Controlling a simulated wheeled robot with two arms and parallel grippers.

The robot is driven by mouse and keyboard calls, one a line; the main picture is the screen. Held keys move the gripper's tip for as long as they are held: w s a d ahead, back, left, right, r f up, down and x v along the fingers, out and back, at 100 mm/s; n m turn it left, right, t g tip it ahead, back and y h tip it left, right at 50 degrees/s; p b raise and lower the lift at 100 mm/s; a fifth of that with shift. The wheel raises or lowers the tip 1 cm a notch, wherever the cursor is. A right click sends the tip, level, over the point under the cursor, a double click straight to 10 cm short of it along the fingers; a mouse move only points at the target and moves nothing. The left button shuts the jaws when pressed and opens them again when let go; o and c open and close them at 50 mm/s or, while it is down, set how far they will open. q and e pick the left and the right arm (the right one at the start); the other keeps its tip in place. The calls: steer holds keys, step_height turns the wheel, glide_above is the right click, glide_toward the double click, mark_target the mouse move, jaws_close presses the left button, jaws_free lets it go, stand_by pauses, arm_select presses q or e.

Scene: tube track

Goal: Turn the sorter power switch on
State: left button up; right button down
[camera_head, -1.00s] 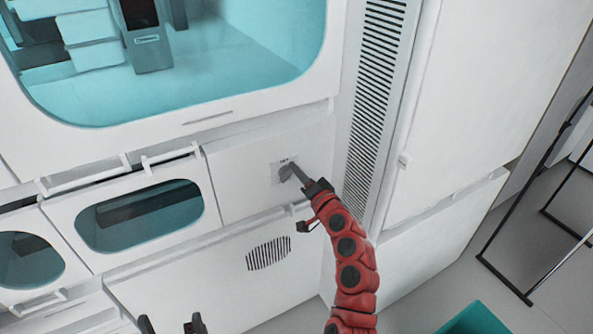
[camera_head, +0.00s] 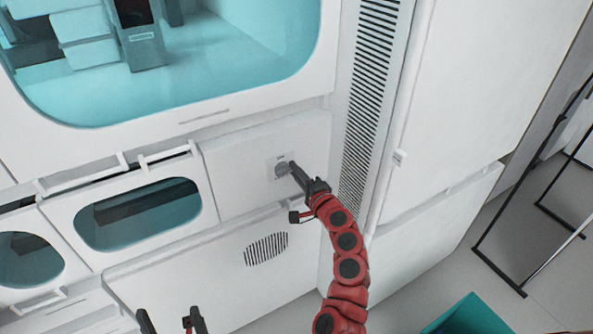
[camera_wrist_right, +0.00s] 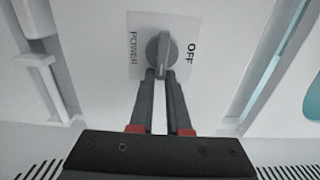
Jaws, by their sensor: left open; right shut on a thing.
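The power switch (camera_head: 281,169) is a grey rotary knob on a pale label plate, set in the white front panel of the sorter. In the right wrist view the knob (camera_wrist_right: 158,52) stands between the printed words "POWER" and "OFF". My right gripper (camera_head: 291,168) reaches it from the lower right. In the wrist view its two dark fingers (camera_wrist_right: 160,76) are close together on the near end of the knob, which they partly hide. My left gripper (camera_head: 172,322) is open and empty at the bottom edge of the head view, far from the switch.
A large teal-lit window (camera_head: 190,60) lies above the panel, and drawers with handles (camera_head: 139,213) lie left of it. A slotted vent (camera_head: 370,90) runs along the right. A teal bin (camera_head: 470,316) and a black frame (camera_head: 500,270) stand on the floor at right.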

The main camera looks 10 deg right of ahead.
steer(key=shift+s+a+f, duration=0.1)
steer(key=shift+a+f, duration=0.3)
steer(key=c, duration=1)
jaws_free()
steer(key=shift+o, duration=0.6)
steer(key=shift+r, duration=0.25)
steer(key=shift+d, duration=0.15)
steer(key=shift+r, duration=0.1)
steer(key=b+v, duration=0.2)
steer(key=v, duration=1.5)
steer(key=shift+s+d, duration=0.1)
steer(key=shift+d, duration=0.05)
